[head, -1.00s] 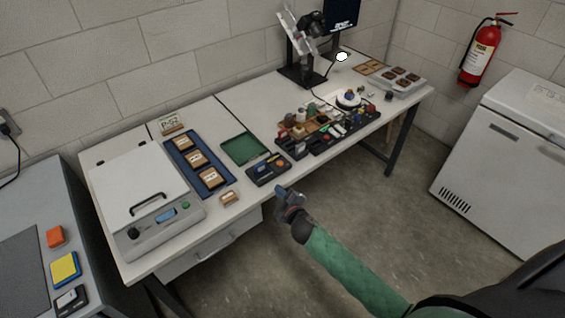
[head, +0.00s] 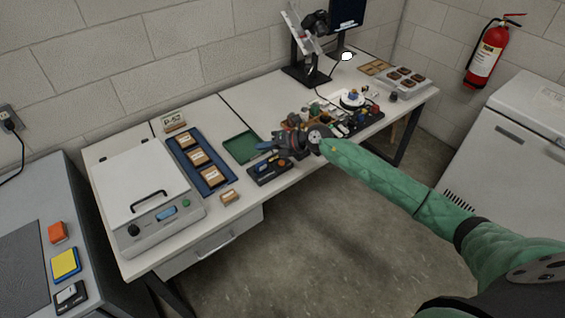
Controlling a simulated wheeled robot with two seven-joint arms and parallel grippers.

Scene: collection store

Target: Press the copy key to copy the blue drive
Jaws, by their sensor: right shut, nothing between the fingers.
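A small black unit (head: 271,178) stands near the table's front edge, with a blue piece and an orange round piece on its top. I cannot make out which of these is the blue drive or the copy key at this size. My right gripper (head: 263,146) is shut and empty. It hangs above the far side of the black unit, its fingers pointing left towards the green tray (head: 239,149). I cannot tell whether it touches anything. My left gripper is not in view.
A grey device with a white lid (head: 142,184) stands at the table's left end. A blue tray (head: 214,187) holds several labelled pieces, with a loose one (head: 230,197) in front. My right arm partly covers the black organiser and its small parts. A fire extinguisher (head: 487,57) hangs at right.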

